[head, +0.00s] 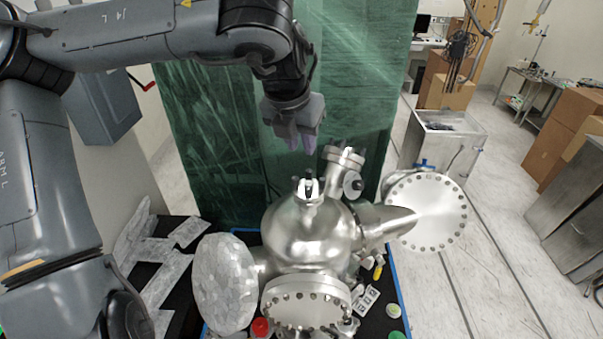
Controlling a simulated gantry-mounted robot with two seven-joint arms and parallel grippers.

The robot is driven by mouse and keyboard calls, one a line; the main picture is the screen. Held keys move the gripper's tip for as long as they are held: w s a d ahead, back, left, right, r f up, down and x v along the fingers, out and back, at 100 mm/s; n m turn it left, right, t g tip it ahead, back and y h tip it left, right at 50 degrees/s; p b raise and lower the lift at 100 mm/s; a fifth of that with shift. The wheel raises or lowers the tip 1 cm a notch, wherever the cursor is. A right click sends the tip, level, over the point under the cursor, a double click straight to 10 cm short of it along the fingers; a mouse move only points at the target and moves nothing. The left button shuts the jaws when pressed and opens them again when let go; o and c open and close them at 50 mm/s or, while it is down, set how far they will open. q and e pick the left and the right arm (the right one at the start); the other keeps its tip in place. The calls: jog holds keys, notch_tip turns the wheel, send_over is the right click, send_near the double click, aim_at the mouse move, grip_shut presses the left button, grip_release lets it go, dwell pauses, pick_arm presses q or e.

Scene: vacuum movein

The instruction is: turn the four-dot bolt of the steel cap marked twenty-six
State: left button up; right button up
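A round steel vacuum chamber (300,235) stands in the middle of the head view with several ports and caps. A large round cap (428,212) with a ring of bolts is on its right, and a bolted cap (303,308) is at its front. A smaller capped port (344,158) rises at the back, tilted to the right. I cannot read the number twenty-six or make out a four-dot bolt on any cap. My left gripper (301,144) points down above and behind the chamber, empty, its purple fingertips slightly apart and touching nothing. My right gripper is out of view.
A wide pale disc (225,290) faces front at the chamber's left. Flat metal pieces (165,285) lie on the black surface at left. Small red, green and yellow items lie around the chamber's foot. A green curtain (215,140) hangs behind, and a steel bin (440,145) stands back right.

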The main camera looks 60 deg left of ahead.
aim_at(309, 170)
pick_arm(q)
jog(key=p+x, duration=0.2)
jog(key=x, duration=0.6)
jog(key=shift+w+a+f, duration=0.1)
jog(key=shift+w, duration=0.05)
jog(key=shift+p+x, duration=0.4)
jog(key=shift+x, duration=0.55)
jog(key=shift+c, duration=0.2)
grip_shut()
